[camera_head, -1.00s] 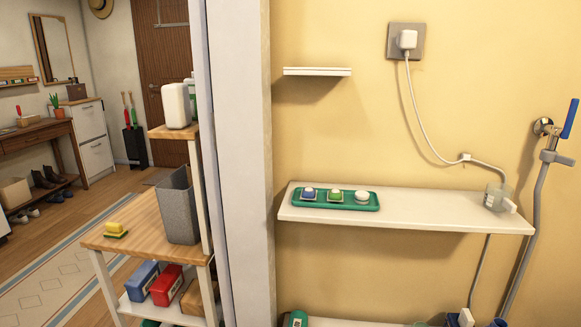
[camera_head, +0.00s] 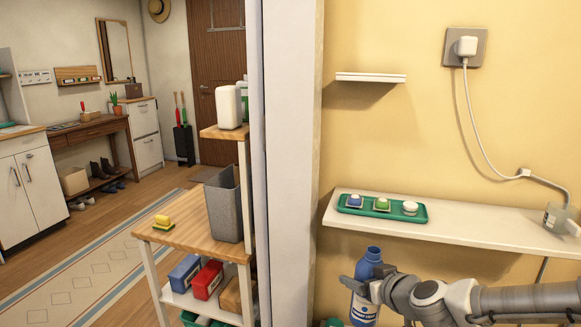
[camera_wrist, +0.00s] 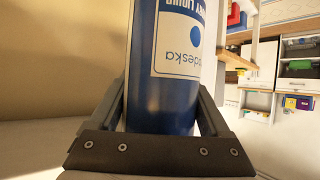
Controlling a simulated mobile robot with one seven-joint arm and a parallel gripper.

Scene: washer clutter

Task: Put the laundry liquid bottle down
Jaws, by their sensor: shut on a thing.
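The laundry liquid bottle (camera_head: 366,292) is dark blue with a white label, and it is at the bottom right of the head view. It stands about upright there, below the front edge of the white wall shelf. My gripper (camera_head: 362,287) is shut around the bottle's body. In the wrist view, the bottle (camera_wrist: 163,100) fills the middle between the two dark fingers of my gripper (camera_wrist: 162,112). The bottle's lower end is cut off by the head view's edge, so what is under it cannot be seen.
A wooden-topped cart (camera_head: 180,238) at left holds a sponge and grey bin (camera_head: 224,207). A white post (camera_head: 290,150) stands between.

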